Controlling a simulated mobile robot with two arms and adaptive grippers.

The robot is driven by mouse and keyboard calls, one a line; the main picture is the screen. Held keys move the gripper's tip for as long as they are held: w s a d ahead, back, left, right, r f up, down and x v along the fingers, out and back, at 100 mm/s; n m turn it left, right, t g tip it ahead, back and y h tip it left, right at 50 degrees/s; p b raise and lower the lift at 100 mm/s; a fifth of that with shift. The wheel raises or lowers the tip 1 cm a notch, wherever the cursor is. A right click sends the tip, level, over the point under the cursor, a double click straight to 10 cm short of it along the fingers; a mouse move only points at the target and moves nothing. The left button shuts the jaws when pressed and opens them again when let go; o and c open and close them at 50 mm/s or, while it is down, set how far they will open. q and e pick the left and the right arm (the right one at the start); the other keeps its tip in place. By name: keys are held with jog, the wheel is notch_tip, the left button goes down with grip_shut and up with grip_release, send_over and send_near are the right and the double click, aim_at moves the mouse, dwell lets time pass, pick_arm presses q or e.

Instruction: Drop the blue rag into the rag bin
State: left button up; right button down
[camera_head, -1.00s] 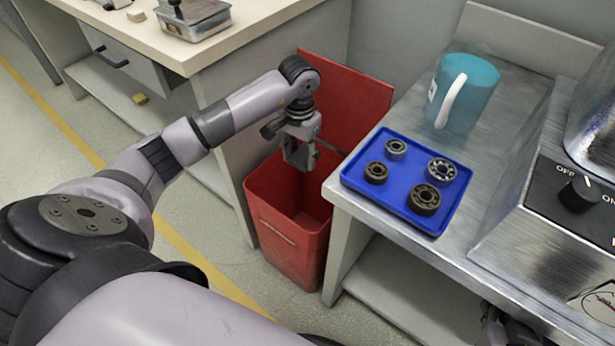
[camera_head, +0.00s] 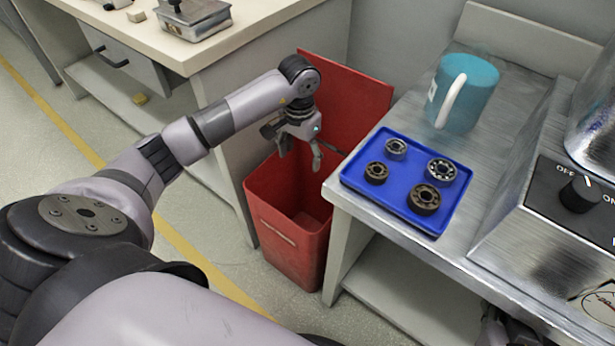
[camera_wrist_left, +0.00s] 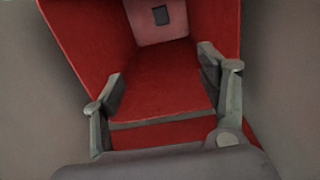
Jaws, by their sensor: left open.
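The red rag bin (camera_head: 292,235) stands on the floor between two benches, its lid raised at the back. My left gripper (camera_head: 300,158) is above the bin's mouth, with its fingers spread and nothing between them. In the left wrist view the open fingers (camera_wrist_left: 165,95) frame the bin's red walls (camera_wrist_left: 95,45). I see no blue rag in either view; part of the bin's inside is hidden from the head view by its front wall. A dark part at the bottom right may be my right gripper, but its jaws cannot be made out.
A blue tray (camera_head: 405,208) with several bearings sits on the metal bench right of the bin. A teal mug (camera_head: 470,95) stands behind it, and a machine with a knob (camera_head: 579,194) is at right. A pale bench (camera_head: 180,52) is behind at left.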

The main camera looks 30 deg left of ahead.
pick_arm(q)
notch_tip(320, 180, up, 12)
dwell(0.4)
jog(key=shift+s+f, duration=0.1)
jog(key=shift+f, duration=0.05)
